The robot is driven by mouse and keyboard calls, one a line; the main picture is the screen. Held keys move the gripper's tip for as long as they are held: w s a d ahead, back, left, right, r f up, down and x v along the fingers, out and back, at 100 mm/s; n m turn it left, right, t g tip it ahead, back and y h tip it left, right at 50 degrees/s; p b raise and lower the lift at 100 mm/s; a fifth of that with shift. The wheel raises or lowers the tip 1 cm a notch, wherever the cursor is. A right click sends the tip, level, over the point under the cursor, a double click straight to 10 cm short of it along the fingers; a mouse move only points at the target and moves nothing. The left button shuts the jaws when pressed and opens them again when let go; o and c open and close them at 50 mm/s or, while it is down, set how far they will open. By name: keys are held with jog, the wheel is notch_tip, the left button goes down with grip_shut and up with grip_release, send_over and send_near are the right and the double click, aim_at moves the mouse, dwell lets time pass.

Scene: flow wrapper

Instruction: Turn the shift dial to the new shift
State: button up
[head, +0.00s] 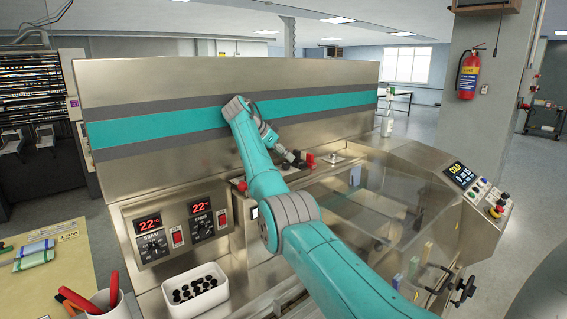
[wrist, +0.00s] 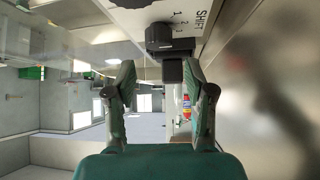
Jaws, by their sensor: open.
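The shift dial (wrist: 160,36) is a black knob with a blocky dark part. It sits on a pale plate (wrist: 205,12) printed SHIFT with the numbers 1, 2, 3, at the top of the wrist view. Which number it points to I cannot tell. My gripper (wrist: 159,66) is open, its two fingers apart, with the dial just beyond the fingertips and nothing visibly held. In the head view my gripper (head: 292,157) is small, over the machine's top behind my forearm; the dial is not clearly distinguishable there.
The steel flow wrapper (head: 230,95) has a teal stripe. Two temperature controllers reading 22 (head: 150,224) are at the front left. A white tray of black pieces (head: 195,290) and a cup with red pens (head: 104,303) stand in front. A clear cover (head: 385,190) lies right of my arm.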

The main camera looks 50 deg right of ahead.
aim_at(284, 164)
notch_tip(284, 164, up, 7)
jog(key=shift+f, duration=0.15)
